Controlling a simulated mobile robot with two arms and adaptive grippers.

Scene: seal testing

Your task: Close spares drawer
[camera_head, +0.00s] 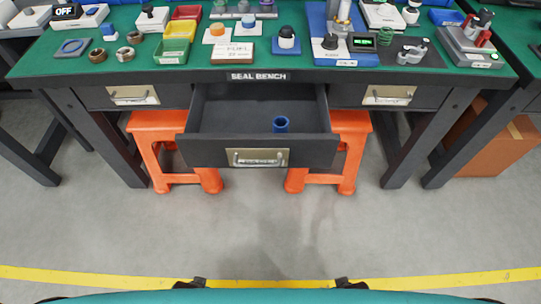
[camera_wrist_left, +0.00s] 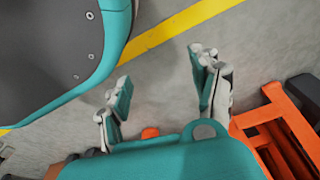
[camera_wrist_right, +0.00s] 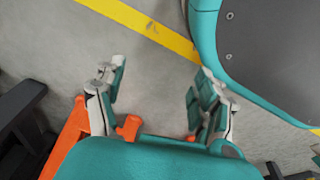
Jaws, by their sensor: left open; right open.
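The spares drawer (camera_head: 220,150) is the middle drawer under the seal bench in the head view. It is pulled well out and its inside shows. A blue cylindrical part (camera_head: 281,124) stands in it near the front right. A metal handle (camera_head: 257,158) with a label plate is on its front panel. My left gripper (camera_wrist_left: 162,98) is open and empty over the floor in the left wrist view. My right gripper (camera_wrist_right: 158,95) is open and empty over the floor in the right wrist view. Both are apart from the drawer; in the head view only small dark tips show at the bottom edge.
The green-topped bench (camera_head: 200,66) carries several fixtures, bins and seals. Closed drawers flank the open one, on the left (camera_head: 134,95) and right (camera_head: 388,95). Orange stools (camera_head: 158,125) stand beneath. The grey floor (camera_head: 270,225) in front is clear, with a yellow line across it.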

